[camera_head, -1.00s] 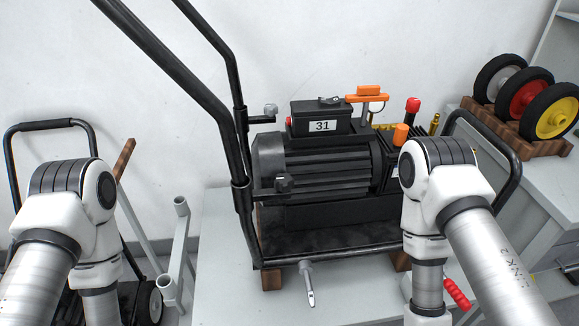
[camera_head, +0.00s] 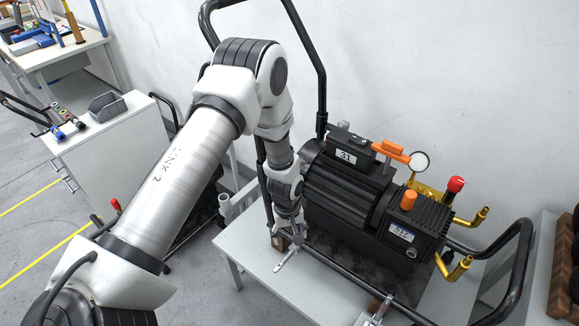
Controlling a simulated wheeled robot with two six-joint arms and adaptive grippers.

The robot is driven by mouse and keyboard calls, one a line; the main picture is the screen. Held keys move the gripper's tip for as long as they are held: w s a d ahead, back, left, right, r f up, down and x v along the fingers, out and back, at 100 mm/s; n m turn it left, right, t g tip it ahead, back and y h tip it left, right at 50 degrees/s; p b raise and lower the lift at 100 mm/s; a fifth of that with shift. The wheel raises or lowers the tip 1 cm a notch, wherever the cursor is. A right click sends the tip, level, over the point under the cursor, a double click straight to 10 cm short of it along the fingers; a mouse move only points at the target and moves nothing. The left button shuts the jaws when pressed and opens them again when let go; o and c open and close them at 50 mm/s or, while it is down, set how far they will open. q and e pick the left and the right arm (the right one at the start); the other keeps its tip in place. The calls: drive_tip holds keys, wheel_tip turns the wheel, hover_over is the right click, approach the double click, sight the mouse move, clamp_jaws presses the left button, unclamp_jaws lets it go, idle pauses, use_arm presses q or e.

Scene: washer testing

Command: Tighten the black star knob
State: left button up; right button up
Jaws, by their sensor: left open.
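The black pump unit (camera_head: 345,200), marked 31, sits on a black tubular cart frame (camera_head: 352,268) on the light table. I cannot make out the black star knob now; my left arm covers the near upright of the cart handle (camera_head: 320,85), where a dark knob showed earlier. My left gripper (camera_head: 288,236) points down beside the left end of the pump, close to the cart frame. It is open, with nothing seen between its fingers. Whether it touches the frame cannot be told. My right gripper is not in view.
Orange and red knobs and brass pipes (camera_head: 455,268) stand up at the pump's right end. A grey cabinet (camera_head: 110,150) is at the left. The table's front left corner (camera_head: 240,245) is bare.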

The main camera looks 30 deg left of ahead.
use_arm(q)
drive_tip(key=w+a+r+n, duration=0.2)
drive_tip(key=w+a+r, duration=0.1)
drive_tip(key=w+r, duration=0.1)
drive_tip(key=w+a+r+n, duration=0.2)
drive_tip(key=w+a+r, duration=0.1)
drive_tip(key=w+r, duration=0.1)
drive_tip(key=w+a+r+n, duration=0.3)
drive_tip(key=w+r, duration=0.2)
drive_tip(key=r, duration=0.1)
drive_tip(key=shift+w+a+r+y, duration=0.1)
drive_tip(key=shift+a+r+y, duration=0.2)
drive_tip(key=shift+a, duration=0.1)
drive_tip(key=shift+r+n, duration=0.15)
drive_tip(key=shift+n, duration=0.15)
wheel_tip(320, 180, down, 8)
drive_tip(key=p, duration=0.3)
drive_tip(key=shift+w+r, duration=0.1)
drive_tip(key=shift+r, duration=0.15)
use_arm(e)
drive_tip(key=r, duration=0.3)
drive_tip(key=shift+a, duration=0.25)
use_arm(q)
drive_tip(key=c, duration=1.2)
